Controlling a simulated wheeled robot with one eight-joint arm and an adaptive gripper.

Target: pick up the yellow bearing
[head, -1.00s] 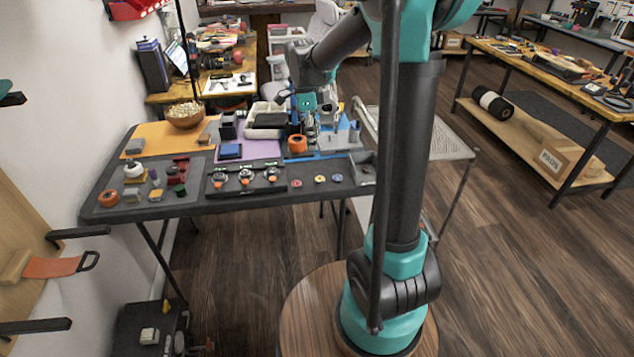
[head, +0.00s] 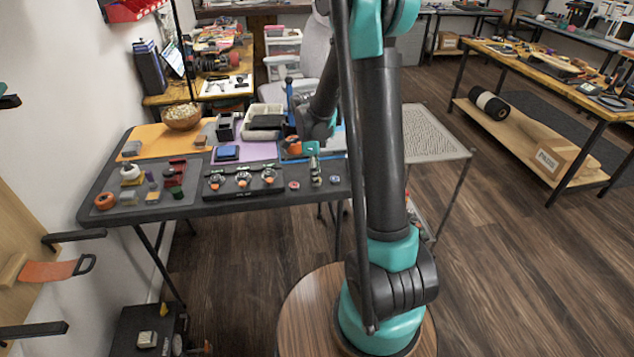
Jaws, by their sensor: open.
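My gripper (head: 316,180) points down over the right part of the dark table (head: 225,206), low near the table top, between a red bearing (head: 293,186) on its left and a blue bearing (head: 334,180) on its right. The gripper is open. The yellow bearing cannot be made out now; the gripper covers the spot between the red and blue ones where it lay. How close the fingers are to it cannot be told.
A black fixture with several round orange-and-grey parts (head: 243,180) sits left of the bearings. Further left is a grey mat (head: 128,200) with small coloured items. An orange roll (head: 293,145) stands behind, partly hidden by my arm.

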